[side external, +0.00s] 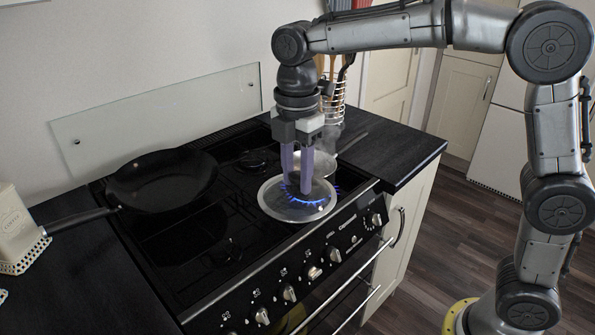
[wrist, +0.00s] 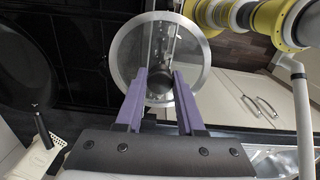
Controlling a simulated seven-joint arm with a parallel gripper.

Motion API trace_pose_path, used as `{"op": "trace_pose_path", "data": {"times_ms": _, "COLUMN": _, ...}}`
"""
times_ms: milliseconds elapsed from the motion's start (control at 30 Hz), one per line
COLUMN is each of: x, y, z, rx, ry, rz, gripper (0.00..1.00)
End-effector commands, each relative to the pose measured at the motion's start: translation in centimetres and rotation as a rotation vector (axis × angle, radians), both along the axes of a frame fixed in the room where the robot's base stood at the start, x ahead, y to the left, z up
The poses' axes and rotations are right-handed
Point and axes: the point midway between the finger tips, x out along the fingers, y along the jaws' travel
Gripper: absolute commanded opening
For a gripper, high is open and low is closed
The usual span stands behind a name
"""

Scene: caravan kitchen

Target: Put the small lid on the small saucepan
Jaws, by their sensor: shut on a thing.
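The small lid (side external: 296,213) is a round glass disc with a metal rim and a dark knob. My gripper (side external: 305,187) points down over it with its two purple fingers shut on the knob. In the wrist view the lid (wrist: 118,62) is just beyond the fingertips (wrist: 161,82), the knob between them. The small saucepan (side external: 320,161) is a shiny metal pan on the hob just behind the lid, with a dark handle (side external: 353,141) pointing back right. The fingers partly hide it. The lid is in front of the saucepan, not over it; its height above the hob is hard to judge.
A burner flame (side external: 291,189) glows blue by the lid. A black frying pan (side external: 162,180) sits on the hob's left, handle pointing left. A utensil rack (side external: 333,100) stands behind. Cream canisters (side external: 12,225) are at far left. The black counter right of the hob (side external: 400,155) is clear.

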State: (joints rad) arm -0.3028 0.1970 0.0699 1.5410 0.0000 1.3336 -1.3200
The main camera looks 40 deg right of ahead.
Motion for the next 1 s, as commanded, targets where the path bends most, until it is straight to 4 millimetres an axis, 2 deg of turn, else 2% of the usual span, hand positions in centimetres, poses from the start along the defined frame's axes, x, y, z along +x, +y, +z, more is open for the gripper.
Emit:
{"op": "trace_pose_path", "data": {"times_ms": 33, "x": 0.4, "y": -1.9, "z": 0.9, "rx": 0.001, "ry": -0.005, "rz": -0.053, "gripper": 0.00}}
{"op": "trace_pose_path", "data": {"times_ms": 200, "x": 0.9, "y": -8.3, "z": 3.4, "rx": 0.000, "ry": -0.004, "rz": -0.225, "gripper": 0.00}}
{"op": "trace_pose_path", "data": {"times_ms": 300, "x": 0.9, "y": -11.8, "z": 4.6, "rx": 0.000, "ry": -0.004, "rz": -0.316, "gripper": 0.00}}
{"op": "trace_pose_path", "data": {"times_ms": 433, "x": 0.8, "y": -15.0, "z": 5.4, "rx": 0.000, "ry": -0.003, "rz": -0.401, "gripper": 0.00}}
{"op": "trace_pose_path", "data": {"times_ms": 533, "x": 0.7, "y": -16.5, "z": 5.7, "rx": 0.000, "ry": -0.002, "rz": -0.438, "gripper": 0.00}}
{"op": "trace_pose_path", "data": {"times_ms": 667, "x": 1.3, "y": -17.4, "z": 5.3, "rx": 0.000, "ry": 0.001, "rz": -0.458, "gripper": 0.00}}
{"op": "trace_pose_path", "data": {"times_ms": 1000, "x": 8.0, "y": -18.2, "z": 2.2, "rx": 0.000, "ry": 0.002, "rz": -0.457, "gripper": 0.00}}
